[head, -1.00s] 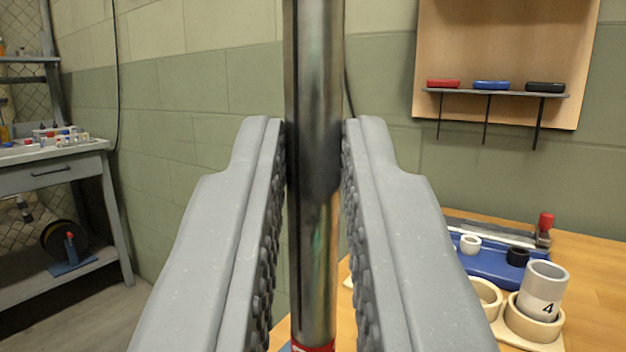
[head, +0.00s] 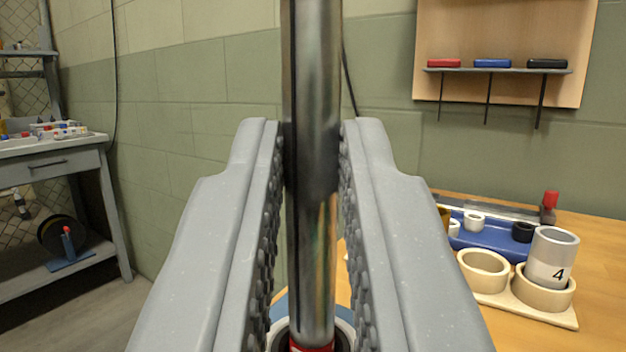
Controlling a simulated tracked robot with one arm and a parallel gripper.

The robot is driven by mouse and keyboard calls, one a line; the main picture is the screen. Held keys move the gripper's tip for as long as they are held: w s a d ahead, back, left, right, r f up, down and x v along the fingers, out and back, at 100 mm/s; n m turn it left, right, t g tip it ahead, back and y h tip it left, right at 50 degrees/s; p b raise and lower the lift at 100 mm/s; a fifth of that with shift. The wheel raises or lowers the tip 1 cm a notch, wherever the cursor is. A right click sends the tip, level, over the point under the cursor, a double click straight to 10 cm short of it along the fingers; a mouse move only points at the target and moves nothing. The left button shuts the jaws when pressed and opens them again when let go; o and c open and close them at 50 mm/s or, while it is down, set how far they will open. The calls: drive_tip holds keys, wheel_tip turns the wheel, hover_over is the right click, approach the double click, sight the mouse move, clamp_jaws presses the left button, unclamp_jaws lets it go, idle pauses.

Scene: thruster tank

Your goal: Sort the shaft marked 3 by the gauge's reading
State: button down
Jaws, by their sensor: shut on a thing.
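My gripper (head: 312,150) is shut on an upright polished metal shaft (head: 312,80), with one ribbed jaw on each side. The shaft runs out of the top of the head view. A red band (head: 312,347) shows near its lower end, and the tip is hidden. No number can be seen on it. Around or behind the red band, a pale round rim with a dark inside (head: 345,335) partly shows at the bottom edge. I cannot tell whether the shaft is inside it or above it. No gauge reading can be made out.
At right on the wooden table (head: 590,265), a grey cup marked 4 (head: 551,258) stands in a cream ring (head: 543,293) beside an empty cream ring (head: 483,270). Behind is a blue tray (head: 490,235) with small cups. A wall shelf (head: 500,70) holds red, blue and black pieces.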

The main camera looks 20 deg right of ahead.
drive_tip(key=c, duration=1.3)
unclamp_jaws()
drive_tip(key=shift+c, duration=0.2)
drive_tip(key=p+v, duration=0.3)
drive_tip(key=v, duration=1.1)
drive_tip(key=shift+d, duration=0.1)
drive_tip(key=w+a+r+n+y+p, duration=0.1)
drive_tip(key=r+y+p, duration=0.15)
drive_tip(key=r, duration=0.55)
drive_tip(key=w+a+r+g+y+p, duration=0.15)
drive_tip(key=r+y, duration=0.25)
drive_tip(key=r, duration=0.5)
drive_tip(key=w+r+n+y+p, duration=0.1)
drive_tip(key=w+r+y, duration=0.15)
drive_tip(key=r, duration=0.55)
drive_tip(key=s+d+r+n+g+p, duration=0.1)
drive_tip(key=s+d+r, duration=0.3)
drive_tip(key=s+r, duration=0.4)
drive_tip(key=s+d+r+n+g+p, duration=0.1)
drive_tip(key=s+d+r+g+p, duration=0.1)
drive_tip(key=s+r, duration=0.7)
drive_tip(key=shift+s+d+n+g, duration=0.35)
drive_tip(key=shift+s+d+n, duration=0.05)
drive_tip(key=shift+d, duration=0.5)
